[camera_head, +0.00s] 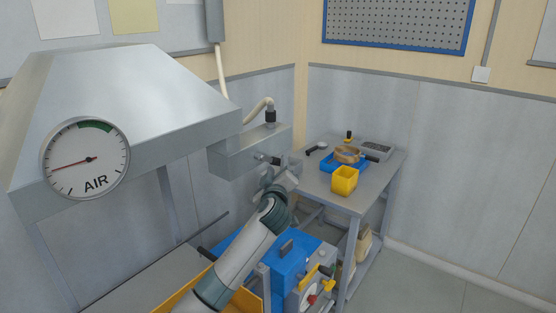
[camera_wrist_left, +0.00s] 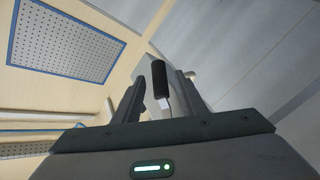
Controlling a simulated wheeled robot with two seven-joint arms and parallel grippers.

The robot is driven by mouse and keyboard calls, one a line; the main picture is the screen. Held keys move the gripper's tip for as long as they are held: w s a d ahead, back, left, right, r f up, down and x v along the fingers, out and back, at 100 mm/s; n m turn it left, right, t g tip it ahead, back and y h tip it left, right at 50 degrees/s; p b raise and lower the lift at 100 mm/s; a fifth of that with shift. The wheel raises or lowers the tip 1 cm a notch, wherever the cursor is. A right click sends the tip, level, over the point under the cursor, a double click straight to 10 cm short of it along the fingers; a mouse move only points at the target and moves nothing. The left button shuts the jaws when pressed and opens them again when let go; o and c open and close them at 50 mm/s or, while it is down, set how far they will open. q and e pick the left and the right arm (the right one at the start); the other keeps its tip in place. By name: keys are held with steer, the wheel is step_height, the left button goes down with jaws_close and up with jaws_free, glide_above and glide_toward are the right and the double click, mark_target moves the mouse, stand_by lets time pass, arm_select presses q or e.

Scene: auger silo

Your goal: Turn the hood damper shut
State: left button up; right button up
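The grey metal hood (camera_head: 130,90) fills the left of the head view. A grey box (camera_head: 232,158) joins its right side, and a short dark-ended lever (camera_head: 262,157) sticks out of the box, probably the damper handle. My left gripper (camera_head: 278,172) is close by the lever, partly hidden by my own wrist. In the left wrist view my left gripper (camera_wrist_left: 162,98) is open, and a black grip (camera_wrist_left: 158,78) on a pale stem shows between its fingers. I cannot tell whether the fingers touch it. My right gripper is in neither view.
A round AIR gauge (camera_head: 86,158) on the hood has its red needle pointing left, away from the green band. Below my arm is a blue machine (camera_head: 285,262). A grey table (camera_head: 335,192) with a yellow bin (camera_head: 345,181) and a blue tray (camera_head: 330,166) stands right.

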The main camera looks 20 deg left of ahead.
mark_target(278, 162)
arm_select(q)
steer(key=shift+p+x, duration=0.35)
steer(key=shift+x, duration=1.3)
jaws_close()
